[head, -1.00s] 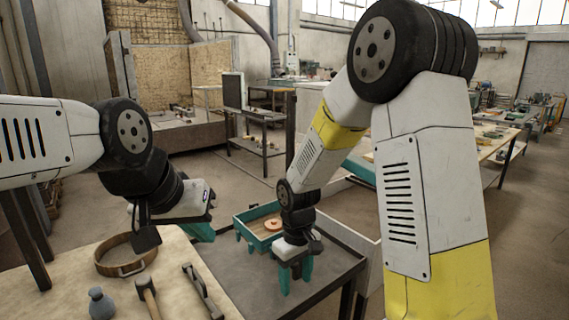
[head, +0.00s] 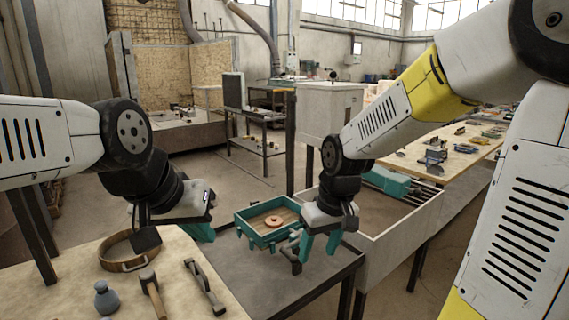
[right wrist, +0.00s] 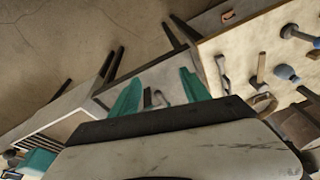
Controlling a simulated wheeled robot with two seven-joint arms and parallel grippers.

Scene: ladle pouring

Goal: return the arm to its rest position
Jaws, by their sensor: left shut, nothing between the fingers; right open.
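My right gripper (head: 320,248) is open and empty over the dark grey table (head: 290,285), right of the teal tray. Its two teal fingers point down, and they also show in the right wrist view (right wrist: 160,92). A grey metal object (head: 291,258) lies on the dark table just left of the right fingers; I cannot tell exactly what it is. My left gripper (head: 200,232) is shut and empty, above the far edge of the wooden table.
The teal tray (head: 246,228) holds a round orange-brown piece (head: 273,221). The wooden table (head: 75,275) bears a strap ring (head: 124,265), a hammer (head: 152,296), a grey bottle (head: 106,299) and a dark tool (head: 204,288). A pale-walled bin (head: 385,245) stands close right of the right gripper.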

